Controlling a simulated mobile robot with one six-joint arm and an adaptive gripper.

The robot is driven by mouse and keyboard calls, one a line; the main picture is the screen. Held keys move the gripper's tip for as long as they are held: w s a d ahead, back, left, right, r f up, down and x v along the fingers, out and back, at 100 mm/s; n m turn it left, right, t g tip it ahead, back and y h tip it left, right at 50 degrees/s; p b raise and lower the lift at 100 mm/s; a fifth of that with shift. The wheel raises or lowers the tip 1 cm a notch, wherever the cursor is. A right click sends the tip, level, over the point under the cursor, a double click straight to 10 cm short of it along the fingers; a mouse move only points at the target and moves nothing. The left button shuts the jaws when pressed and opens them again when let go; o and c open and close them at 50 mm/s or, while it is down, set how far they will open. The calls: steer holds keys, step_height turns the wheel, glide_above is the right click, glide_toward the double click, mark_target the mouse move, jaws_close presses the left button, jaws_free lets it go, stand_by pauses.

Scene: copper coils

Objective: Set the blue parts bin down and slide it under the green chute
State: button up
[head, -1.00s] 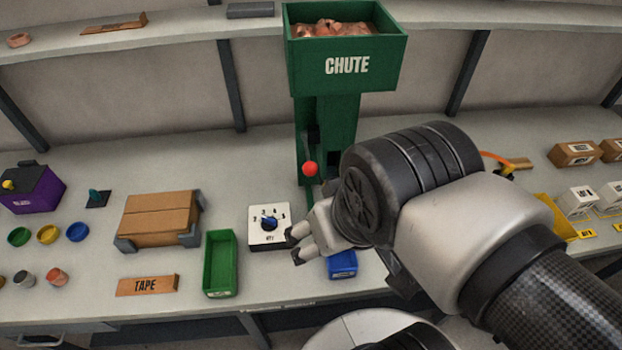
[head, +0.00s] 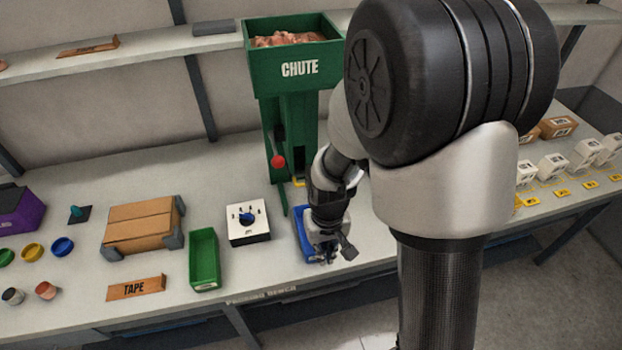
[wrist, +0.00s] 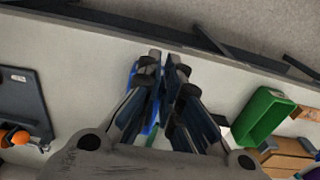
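The blue parts bin (head: 303,238) sits on the bench in front of the green chute (head: 297,125), to the right of the dial box. My arm hides much of it. My gripper (head: 328,256) points down at the bin's front end in the head view. In the wrist view my gripper (wrist: 164,68) has its fingers close together with a narrow gap. Blue of the bin (wrist: 133,78) shows beside and behind them. Whether the fingers pinch a bin wall cannot be told. The chute holds copper pieces and has a red-knobbed lever (head: 278,161).
The white dial box (head: 248,223) stands just left of the bin, then a green bin (head: 204,260) and a cardboard box (head: 143,224). White boxes (head: 553,165) stand at the right. Bench around the dial box is clear.

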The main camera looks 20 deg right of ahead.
steer(key=shift+s+d+f, duration=0.15)
steer(key=shift+s+f, duration=0.05)
steer(key=shift+f, duration=0.4)
steer(key=shift+s+d+f, duration=0.15)
steer(key=shift+s+f, duration=0.05)
steer(key=shift+f, duration=0.35)
jaws_close()
steer(key=shift+w+f+b, duration=0.6)
steer(key=shift+w+f, duration=0.1)
steer(key=shift+f, duration=0.95)
steer(key=shift+w+f+b, duration=0.55)
steer(key=shift+w+f, duration=0.1)
steer(key=shift+f, duration=1.05)
steer(key=shift+w+f+b, duration=0.6)
steer(key=shift+w+f, duration=0.1)
steer(key=shift+f, duration=0.95)
steer(key=shift+w, duration=0.1)
